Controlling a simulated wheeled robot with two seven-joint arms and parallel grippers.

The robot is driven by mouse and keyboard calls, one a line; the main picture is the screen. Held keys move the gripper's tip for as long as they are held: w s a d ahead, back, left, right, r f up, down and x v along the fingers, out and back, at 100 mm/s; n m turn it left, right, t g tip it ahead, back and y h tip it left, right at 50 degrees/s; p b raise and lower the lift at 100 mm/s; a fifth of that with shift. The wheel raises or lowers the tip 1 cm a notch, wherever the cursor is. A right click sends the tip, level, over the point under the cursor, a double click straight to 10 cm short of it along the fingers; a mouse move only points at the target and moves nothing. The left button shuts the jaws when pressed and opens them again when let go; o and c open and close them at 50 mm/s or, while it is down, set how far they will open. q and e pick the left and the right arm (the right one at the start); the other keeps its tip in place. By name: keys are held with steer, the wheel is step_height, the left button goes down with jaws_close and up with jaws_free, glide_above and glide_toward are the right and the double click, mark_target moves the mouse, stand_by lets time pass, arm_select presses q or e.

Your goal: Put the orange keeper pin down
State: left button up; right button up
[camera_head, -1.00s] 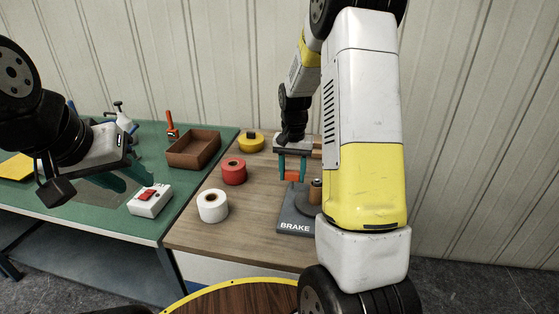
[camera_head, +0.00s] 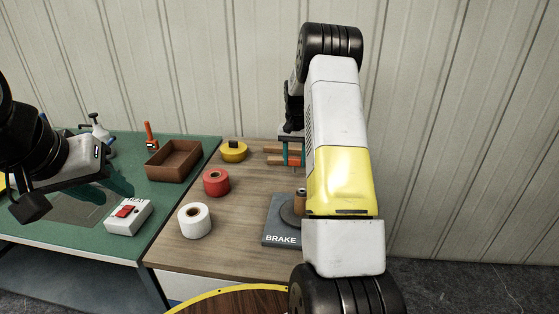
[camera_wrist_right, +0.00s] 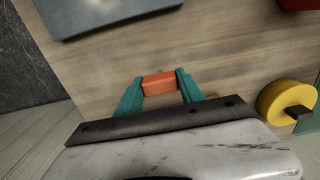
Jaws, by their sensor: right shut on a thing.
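The orange keeper pin (camera_wrist_right: 159,86) is gripped between the two teal fingers of my right gripper (camera_wrist_right: 160,88) in the wrist view, above the wooden tabletop. In the head view my right gripper (camera_head: 293,156) is at the back of the wooden table, and the pin shows as a small orange piece between its fingers, partly hidden by my right arm. Whether the pin touches the table is not clear. My left gripper (camera_head: 120,187) hangs over the green table, near the white box with a red switch (camera_head: 128,216); its finger gap is unclear.
A grey BRAKE plate (camera_head: 280,228) stands in front of the right gripper, partly behind my arm. Wooden pieces (camera_head: 274,158) lie beside the gripper. Yellow (camera_head: 233,152), red (camera_head: 216,183) and white (camera_head: 195,221) rolls stand to the left. A brown tray (camera_head: 172,160) sits on the green table.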

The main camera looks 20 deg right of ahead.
steer(key=shift+w+d, duration=0.4)
steer(key=shift+f, duration=1.8)
steer(key=shift+f, duration=0.1)
steer(key=o, duration=1.3)
steer(key=shift+o, duration=0.2)
